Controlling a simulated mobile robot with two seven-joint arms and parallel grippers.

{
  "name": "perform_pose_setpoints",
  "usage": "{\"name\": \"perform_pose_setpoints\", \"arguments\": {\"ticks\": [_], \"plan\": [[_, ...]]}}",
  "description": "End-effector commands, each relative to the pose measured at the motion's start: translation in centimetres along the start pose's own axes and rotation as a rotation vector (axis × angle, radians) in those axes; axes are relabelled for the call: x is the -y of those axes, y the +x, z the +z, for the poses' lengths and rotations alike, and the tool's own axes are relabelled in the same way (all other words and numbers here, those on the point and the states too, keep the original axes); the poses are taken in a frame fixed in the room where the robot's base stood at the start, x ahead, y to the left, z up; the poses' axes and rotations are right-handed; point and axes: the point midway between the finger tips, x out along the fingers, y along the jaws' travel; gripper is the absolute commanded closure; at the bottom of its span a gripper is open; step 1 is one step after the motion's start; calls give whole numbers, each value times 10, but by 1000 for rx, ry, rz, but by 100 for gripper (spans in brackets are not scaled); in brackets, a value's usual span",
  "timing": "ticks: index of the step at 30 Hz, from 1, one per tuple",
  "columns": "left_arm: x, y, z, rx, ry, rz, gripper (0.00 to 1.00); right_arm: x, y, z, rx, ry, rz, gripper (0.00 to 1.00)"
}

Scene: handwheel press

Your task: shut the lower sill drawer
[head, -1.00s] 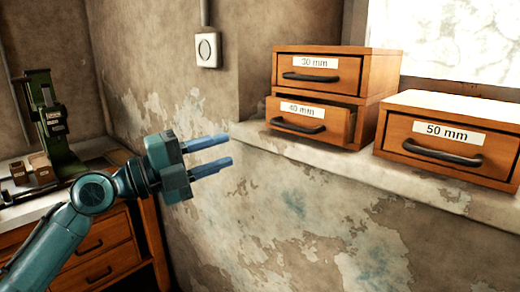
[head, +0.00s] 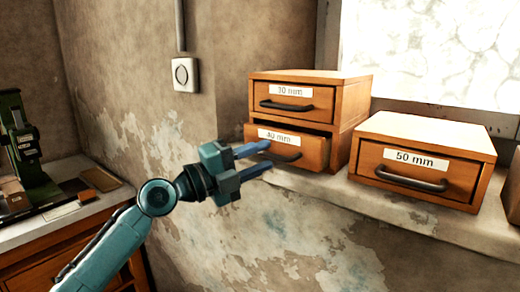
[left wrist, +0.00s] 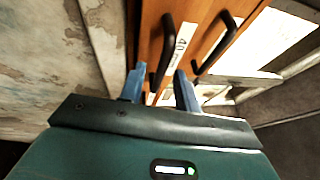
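The lower sill drawer, labelled 40 mm (head: 315,150), sticks out a little from the wooden two-drawer cabinet (head: 352,105). Its dark curved handle (head: 284,155) faces me. The upper drawer, labelled 30 mm (head: 322,102), is closed. My left gripper (head: 267,155) is in front of the 40 mm drawer's left part, its two blue fingers apart and nothing between them in the head view. In the left wrist view the drawer front (left wrist: 184,62) and its handle (left wrist: 167,45) lie just beyond the fingertips; I cannot tell whether they touch. My right gripper is not in view.
A separate 50 mm drawer box (head: 440,150) stands to the right on the stone sill (head: 395,212). A wall switch (head: 185,75) is at upper left. A workbench with a green press (head: 25,145) stands at the far left.

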Motion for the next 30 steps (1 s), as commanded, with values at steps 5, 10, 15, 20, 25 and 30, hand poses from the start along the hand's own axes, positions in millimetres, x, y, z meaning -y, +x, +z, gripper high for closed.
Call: {"name": "perform_pose_setpoints", "arguments": {"ticks": [5, 10, 15, 20, 25, 30], "plan": [[0, 6, 0, 1, 2, -1, 68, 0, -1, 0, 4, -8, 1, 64], [0, 6, 0, 1, 2, -1, 68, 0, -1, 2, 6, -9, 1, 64], [0, 6, 0, 1, 1, -1, 79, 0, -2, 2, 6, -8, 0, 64], [0, 6, 0, 1, 1, 0, 92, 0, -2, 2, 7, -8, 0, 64], [0, 6, 0, 1, 1, 0, 100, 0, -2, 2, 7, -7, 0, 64], [0, 6, 0, 1, 1, 0, 100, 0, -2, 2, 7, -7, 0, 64]]}}
